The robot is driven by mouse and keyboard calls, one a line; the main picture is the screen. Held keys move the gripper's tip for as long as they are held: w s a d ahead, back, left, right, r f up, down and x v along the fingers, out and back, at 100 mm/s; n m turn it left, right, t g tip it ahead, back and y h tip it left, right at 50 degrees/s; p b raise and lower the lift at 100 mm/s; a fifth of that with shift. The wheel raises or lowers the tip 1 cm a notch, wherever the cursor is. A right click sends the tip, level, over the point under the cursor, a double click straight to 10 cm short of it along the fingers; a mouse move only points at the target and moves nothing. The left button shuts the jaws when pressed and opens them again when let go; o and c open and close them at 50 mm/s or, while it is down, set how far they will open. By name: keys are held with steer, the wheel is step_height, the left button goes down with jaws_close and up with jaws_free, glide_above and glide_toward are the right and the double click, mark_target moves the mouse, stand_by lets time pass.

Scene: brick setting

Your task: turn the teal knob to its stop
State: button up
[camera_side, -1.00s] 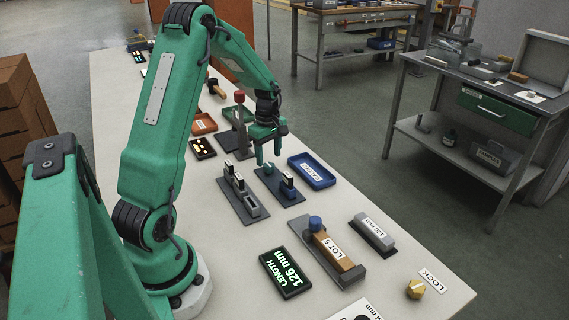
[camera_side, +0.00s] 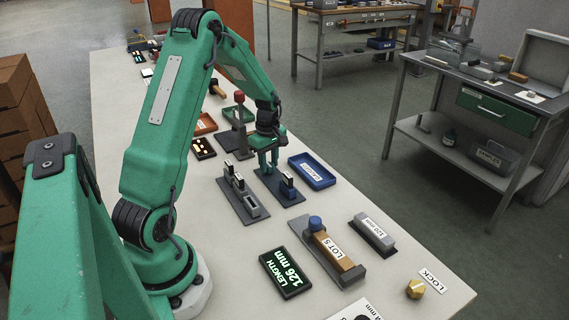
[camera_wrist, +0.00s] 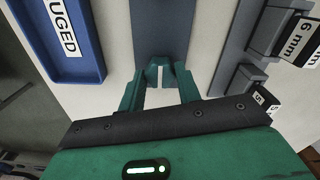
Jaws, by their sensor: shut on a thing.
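My gripper (camera_side: 268,168) points down over the far end of a dark grey plate (camera_side: 291,201) on the bench. In the wrist view my gripper (camera_wrist: 160,80) has its two green fingers closed in on a small dark teal knob (camera_wrist: 154,74), which shows a pale line down its middle. The knob stands on the grey plate (camera_wrist: 161,30). The fingers hide its sides, and in the side view I cannot make it out clearly. Its stop cannot be made out.
A grey gauge fixture (camera_side: 253,211) is close on the left. Nearer are a LOT 5 block (camera_side: 333,249), a lit length display (camera_side: 286,273) and a yellow knob (camera_side: 415,289).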

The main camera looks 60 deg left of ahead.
steer(key=shift+m, duration=0.3)
steer(key=m, duration=0.8)
steer(key=shift+m, duration=0.4)
steer(key=m, duration=0.5)
steer(key=shift+m, duration=2.4)
steer(key=o, duration=1)
steer(key=shift+c, duration=0.2)
steer(key=shift+r, duration=0.1)
